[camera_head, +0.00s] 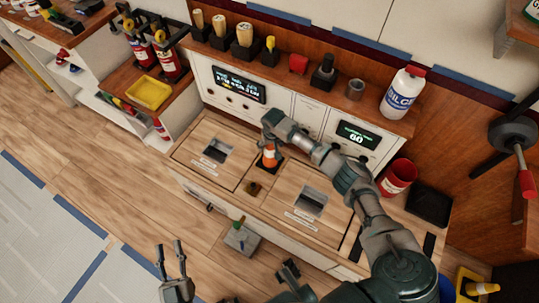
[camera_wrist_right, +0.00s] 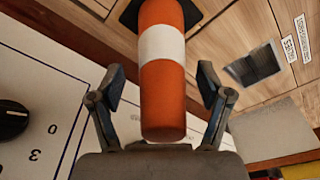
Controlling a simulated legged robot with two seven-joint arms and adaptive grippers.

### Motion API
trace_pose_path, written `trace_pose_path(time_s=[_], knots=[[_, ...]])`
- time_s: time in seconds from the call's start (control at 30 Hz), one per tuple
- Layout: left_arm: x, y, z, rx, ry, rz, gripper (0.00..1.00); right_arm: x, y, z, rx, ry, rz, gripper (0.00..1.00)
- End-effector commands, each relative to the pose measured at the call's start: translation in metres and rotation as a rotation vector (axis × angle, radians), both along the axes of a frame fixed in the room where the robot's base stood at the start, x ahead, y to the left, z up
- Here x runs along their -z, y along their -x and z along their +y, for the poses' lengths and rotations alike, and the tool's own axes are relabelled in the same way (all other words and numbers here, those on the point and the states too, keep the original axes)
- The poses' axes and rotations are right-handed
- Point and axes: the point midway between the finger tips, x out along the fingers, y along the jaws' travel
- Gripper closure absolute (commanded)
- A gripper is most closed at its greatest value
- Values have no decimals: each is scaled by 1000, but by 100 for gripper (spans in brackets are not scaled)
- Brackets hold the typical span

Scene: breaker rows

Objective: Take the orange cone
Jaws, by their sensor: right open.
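An orange cone (camera_head: 269,157) with a white band stands on the wooden counter, between two square recesses. In the right wrist view the cone (camera_wrist_right: 163,95) rises between the two fingers of my right gripper (camera_wrist_right: 161,82). The fingers are apart, with a gap on each side, and do not touch the cone. In the head view my right gripper (camera_head: 268,139) comes down over the cone from behind and partly hides its top. My left gripper (camera_head: 172,262) is low in the picture, away from the counter, with its fingers apart and empty.
Behind the cone is a white panel with a display (camera_head: 239,84) and knobs. A white bottle (camera_head: 402,92) stands on the shelf above. A red cup (camera_head: 397,177) is right of my right arm. A yellow tray (camera_head: 149,92) sits at the left.

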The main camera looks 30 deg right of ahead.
Motion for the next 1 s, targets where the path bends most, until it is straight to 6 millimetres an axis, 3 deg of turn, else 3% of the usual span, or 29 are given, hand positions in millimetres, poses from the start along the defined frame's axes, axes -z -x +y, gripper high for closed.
trace_pose_path(time_s=[0.17,0.4,0.47,0.5,1.0], knots=[[-1,0,1,0,0,-1,63,-1,-1,1,-1,1,-2,22],[1,-3,-1,0,-3,4,63,-1,0,0,0,-2,0,82],[1,-3,-1,0,-3,4,63,0,0,0,0,-1,0,97],[1,-3,-1,0,-3,4,63,0,0,0,0,-1,0,100],[7,-2,1,-2,-20,60,63,-10,-1,-1,1,0,-3,100]])
